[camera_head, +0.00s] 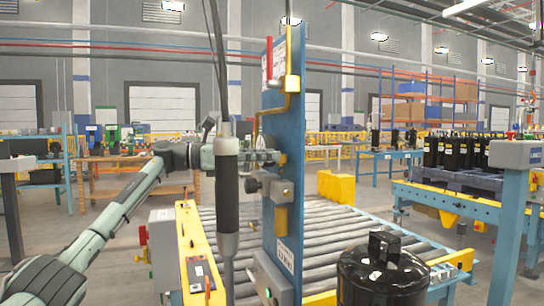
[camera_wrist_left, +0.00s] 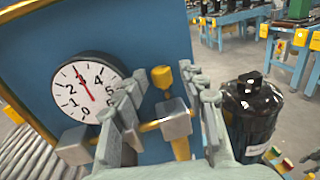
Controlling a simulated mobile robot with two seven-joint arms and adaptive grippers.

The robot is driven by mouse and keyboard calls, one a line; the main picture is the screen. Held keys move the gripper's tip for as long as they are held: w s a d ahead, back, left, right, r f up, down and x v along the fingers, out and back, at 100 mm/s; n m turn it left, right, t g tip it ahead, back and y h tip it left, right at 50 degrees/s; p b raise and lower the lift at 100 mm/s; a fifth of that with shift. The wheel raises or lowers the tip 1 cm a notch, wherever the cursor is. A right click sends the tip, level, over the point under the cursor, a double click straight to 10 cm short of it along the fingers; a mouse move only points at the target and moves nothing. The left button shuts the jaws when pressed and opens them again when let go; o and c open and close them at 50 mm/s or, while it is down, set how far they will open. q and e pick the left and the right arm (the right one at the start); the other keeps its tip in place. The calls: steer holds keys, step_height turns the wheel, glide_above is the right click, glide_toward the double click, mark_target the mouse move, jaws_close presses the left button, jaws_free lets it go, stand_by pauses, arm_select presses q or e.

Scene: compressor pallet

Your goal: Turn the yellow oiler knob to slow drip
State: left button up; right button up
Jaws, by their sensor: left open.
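The yellow oiler knob (camera_wrist_left: 162,77) shows in the left wrist view in front of the blue panel, between the two fingers of my left gripper (camera_wrist_left: 166,88). The fingers are spread, and I see a gap on both sides of the knob. Below it are a grey block (camera_wrist_left: 174,118) and a yellow part (camera_wrist_left: 180,148). In the head view my left gripper (camera_head: 268,157) reaches the edge of the upright blue panel (camera_head: 292,110), above a grey block (camera_head: 282,190). A hanging tool covers part of my left wrist there. My right gripper is not in view.
A round gauge (camera_wrist_left: 88,87) with a red needle is on the panel, left of the knob. A black compressor (camera_head: 383,272) stands in the right foreground. A grey and black tool (camera_head: 227,190) hangs before the panel. A roller conveyor (camera_head: 345,228) runs behind.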

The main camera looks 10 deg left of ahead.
arm_select(q)
steer(key=v, duration=0.6)
steer(key=shift+s+a, duration=0.2)
